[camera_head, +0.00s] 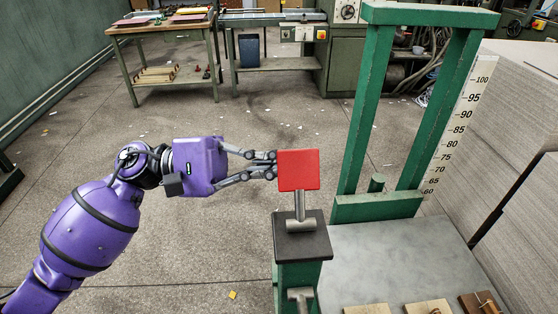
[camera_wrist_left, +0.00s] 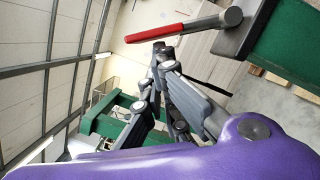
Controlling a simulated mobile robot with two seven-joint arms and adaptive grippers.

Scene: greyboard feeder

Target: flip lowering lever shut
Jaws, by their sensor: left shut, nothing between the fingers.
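The lowering lever has a flat red paddle (camera_head: 298,170) on a short grey metal stem, standing upright in the head view. Its pivot sits on a dark plate (camera_head: 316,243) on top of a green post (camera_head: 287,274). In the left wrist view the red paddle (camera_wrist_left: 172,31) shows edge-on, its stem ending at the pivot. My left gripper (camera_head: 274,163) is shut and empty, its fingertips at the left edge of the paddle. It also shows in the left wrist view (camera_wrist_left: 160,50), just below the paddle's end; I cannot tell whether it touches. My right gripper is out of view.
A green frame (camera_head: 376,110) and a grey platform (camera_head: 385,255) stand right of the post, beside a tall greyboard stack (camera_head: 515,130) with a number scale. A second metal handle (camera_head: 300,294) is lower on the post. Wooden blocks (camera_head: 428,307) lie at the front. Floor on the left is open.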

